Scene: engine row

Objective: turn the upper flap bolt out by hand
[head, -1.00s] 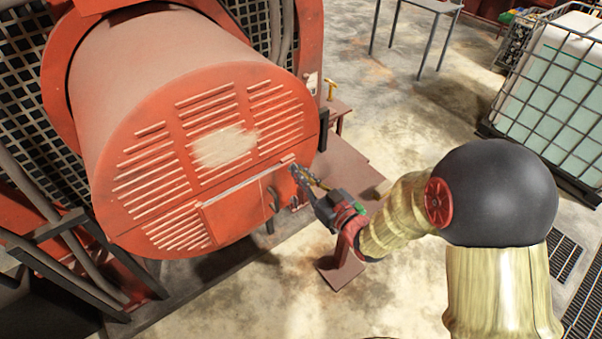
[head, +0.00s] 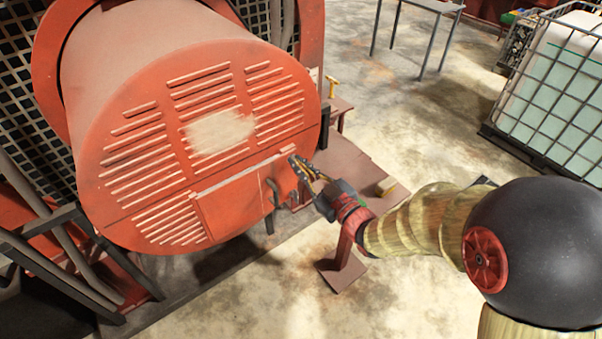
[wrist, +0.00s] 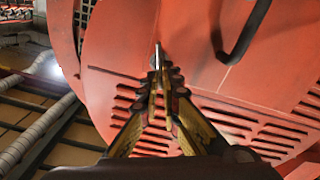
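The red round engine end cover has a red flap (head: 238,205) low on its face, with a pale bar along its top edge. A dark curved handle (head: 270,193) is at the flap's right side; a dark handle also shows at the top of the wrist view (wrist: 240,35). My gripper (head: 299,166) is at the cover's right side, near the flap's upper right corner. In the wrist view its yellow fingers (wrist: 160,82) are close together around a thin pale bolt (wrist: 157,54), whose end points toward the red face. I cannot tell whether the bolt still sits in its hole.
Louvre slots and a pale worn patch (head: 218,132) mark the cover. A brown stand (head: 345,262) is below my arm. A caged liquid tank (head: 555,95) stands at the right, a metal table (head: 428,5) at the back. The concrete floor between is clear.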

